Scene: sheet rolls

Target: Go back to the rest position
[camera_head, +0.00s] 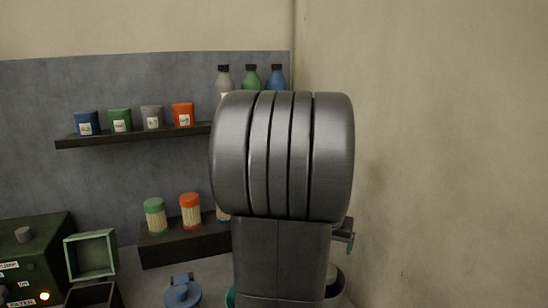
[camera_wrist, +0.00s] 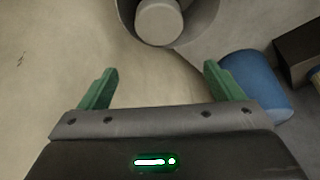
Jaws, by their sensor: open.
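My gripper (camera_wrist: 159,68) shows in the wrist view with its two green fingers wide apart and nothing between them. Beyond the fingers is a pale surface. In the head view my own grey arm fills the middle and hides most of what is behind it. A small piece shows at the arm's right side, but I cannot tell whether it is part of the gripper.
The wrist view shows a grey round container (camera_wrist: 205,14) holding a pale cylinder (camera_wrist: 158,20), and a blue container (camera_wrist: 256,85). In the head view, a shelf (camera_head: 140,136) bears several cups, with bottles (camera_head: 250,78) behind my arm. A green machine (camera_head: 30,258) stands left.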

